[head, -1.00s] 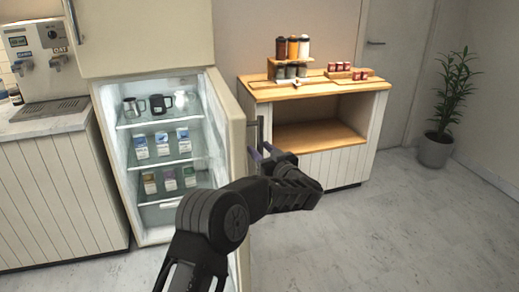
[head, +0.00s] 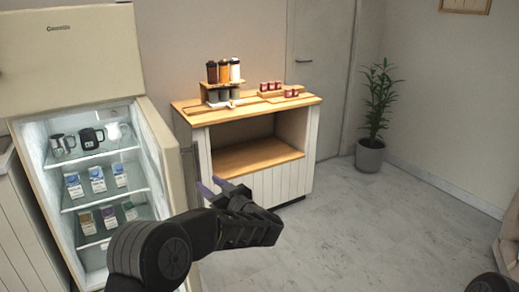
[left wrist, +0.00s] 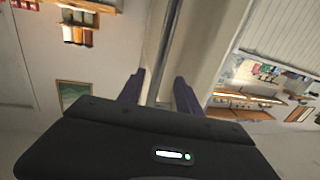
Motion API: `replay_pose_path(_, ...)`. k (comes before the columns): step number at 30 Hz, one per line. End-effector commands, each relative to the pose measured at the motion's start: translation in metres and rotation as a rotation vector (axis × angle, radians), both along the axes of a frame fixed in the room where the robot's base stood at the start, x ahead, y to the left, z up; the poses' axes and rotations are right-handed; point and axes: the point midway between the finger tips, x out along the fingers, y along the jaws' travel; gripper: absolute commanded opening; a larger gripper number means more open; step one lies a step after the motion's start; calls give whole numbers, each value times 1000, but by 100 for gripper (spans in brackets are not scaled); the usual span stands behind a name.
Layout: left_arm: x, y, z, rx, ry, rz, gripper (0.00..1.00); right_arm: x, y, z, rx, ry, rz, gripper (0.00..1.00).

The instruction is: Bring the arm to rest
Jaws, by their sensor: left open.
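My left arm (head: 165,245) reaches in from the lower left of the head view, in front of the open fridge door (head: 165,150). My left gripper (head: 210,186) is open, with its two fingers apart beside the door's handle (head: 187,170). In the left wrist view the handle bar (left wrist: 166,45) runs down between the two fingers of the gripper (left wrist: 160,77). I cannot tell whether it touches them. My right gripper is not in view.
The fridge (head: 35,150) holds a black mug (head: 90,138), a metal pitcher and several cartons. A wooden-topped cart (head: 250,165) with bottles (head: 224,71) stands behind. A potted plant (head: 372,110) is at the back right.

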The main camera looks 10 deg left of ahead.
Motion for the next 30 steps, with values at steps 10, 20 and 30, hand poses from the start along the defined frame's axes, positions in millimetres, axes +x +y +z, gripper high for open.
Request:
replay_pose_path(10,29,-83,-72,-221,-14,-391,41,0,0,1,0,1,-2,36)
replay_pose_path(20,-97,-188,-272,-590,490,-810,41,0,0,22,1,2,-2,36)
replay_pose_path(30,-347,-218,-367,-926,1083,-911,41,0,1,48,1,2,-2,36)
